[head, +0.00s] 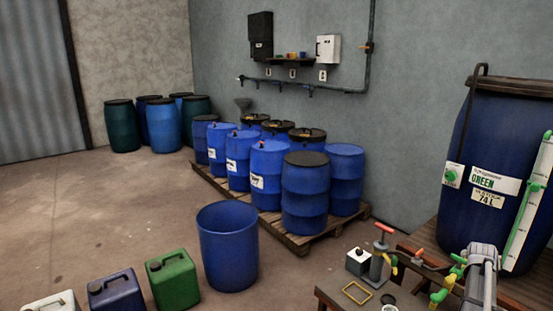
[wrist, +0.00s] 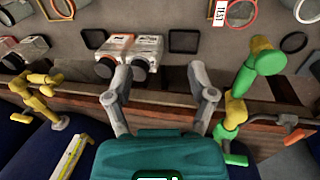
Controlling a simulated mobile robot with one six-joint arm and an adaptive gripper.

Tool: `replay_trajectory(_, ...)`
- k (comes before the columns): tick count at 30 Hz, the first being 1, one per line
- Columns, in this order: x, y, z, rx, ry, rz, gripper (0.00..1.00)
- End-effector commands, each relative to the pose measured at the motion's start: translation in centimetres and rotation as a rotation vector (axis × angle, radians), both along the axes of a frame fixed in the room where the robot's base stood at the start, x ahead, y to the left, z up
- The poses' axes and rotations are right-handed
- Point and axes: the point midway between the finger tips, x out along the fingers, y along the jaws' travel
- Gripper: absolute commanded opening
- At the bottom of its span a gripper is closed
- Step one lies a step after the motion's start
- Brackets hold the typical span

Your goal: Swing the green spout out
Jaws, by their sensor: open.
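The green spout shows at the right of the wrist view (wrist: 262,60), a bent pipe of green and yellow parts over the dark bench top. A yellow joint and a green lower part run down from it towards a blue vat. In the head view, small green and yellow pipe parts (head: 440,295) show at the lower right, in front of the big blue vat labelled GREEN (head: 480,140). My gripper (wrist: 160,78) is open and empty. Its right finger is just left of the spout, with a gap between them.
A yellow spout (wrist: 45,85) stands on the left in the wrist view. A white and orange box (wrist: 130,48) lies ahead of my fingers, beside a dark square frame (wrist: 184,41). An orange-ended lever (wrist: 295,136) is at the right. An open blue drum (head: 228,245) stands on the floor.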

Motion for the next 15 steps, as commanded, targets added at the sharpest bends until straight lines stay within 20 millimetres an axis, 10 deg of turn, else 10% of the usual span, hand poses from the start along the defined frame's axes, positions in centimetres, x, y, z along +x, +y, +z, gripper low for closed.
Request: replay_trajectory(15, 2.0, 6.2, -1.4, 0.018, -0.015, 0.114, 0.71)
